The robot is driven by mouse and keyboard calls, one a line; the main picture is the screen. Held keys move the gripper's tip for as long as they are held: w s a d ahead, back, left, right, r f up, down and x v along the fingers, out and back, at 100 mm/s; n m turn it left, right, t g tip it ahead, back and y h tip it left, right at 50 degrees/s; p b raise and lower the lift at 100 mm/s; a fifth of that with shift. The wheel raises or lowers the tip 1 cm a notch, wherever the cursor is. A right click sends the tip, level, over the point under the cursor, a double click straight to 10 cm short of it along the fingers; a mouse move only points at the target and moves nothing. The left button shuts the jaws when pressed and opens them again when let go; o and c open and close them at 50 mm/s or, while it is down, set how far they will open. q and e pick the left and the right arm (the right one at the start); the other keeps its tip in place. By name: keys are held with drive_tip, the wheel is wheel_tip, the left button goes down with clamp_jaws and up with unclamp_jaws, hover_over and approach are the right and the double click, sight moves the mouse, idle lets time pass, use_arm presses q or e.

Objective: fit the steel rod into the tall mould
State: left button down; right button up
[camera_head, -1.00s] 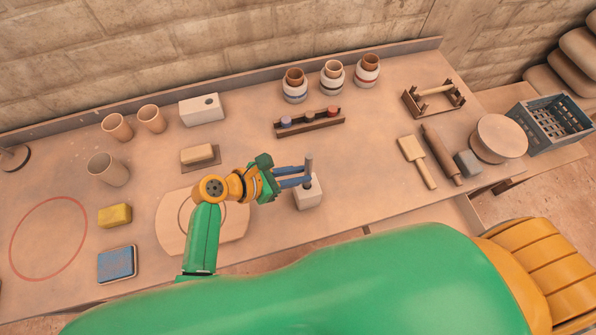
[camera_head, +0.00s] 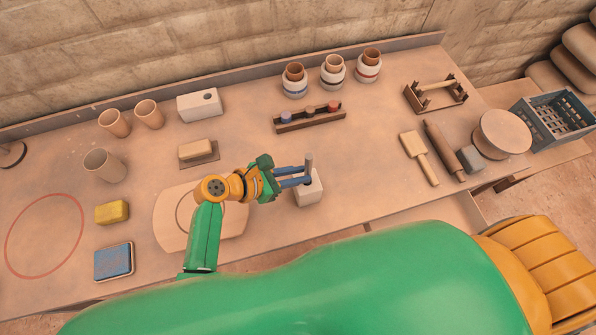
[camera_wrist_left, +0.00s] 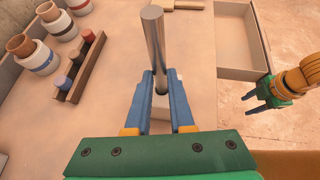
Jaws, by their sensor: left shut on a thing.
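The steel rod (camera_head: 309,163) is a grey upright cylinder. My left gripper (camera_head: 306,179) is shut on it, with its blue fingers on either side of the lower part. A pale block with a squarish top (camera_head: 309,194), seemingly the tall mould, stands directly under the rod. In the left wrist view the rod (camera_wrist_left: 154,40) runs down between the fingers to the pale block (camera_wrist_left: 161,112). My right gripper (camera_wrist_left: 245,105) is open and empty in the left wrist view.
A white block with a hole (camera_head: 200,105) stands at the back. A rack with coloured plugs (camera_head: 310,118) lies behind the rod. A round-ended board (camera_head: 175,230) lies under my left arm. An open drawer (camera_head: 425,218) is at the front right.

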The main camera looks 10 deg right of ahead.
use_arm(q)
drive_tip(key=shift+f+b, duration=0.75)
drive_tip(key=shift+f, duration=0.45)
drive_tip(key=c, duration=0.7)
unclamp_jaws()
drive_tip(key=v, duration=0.7)
drive_tip(key=shift+p, duration=0.45)
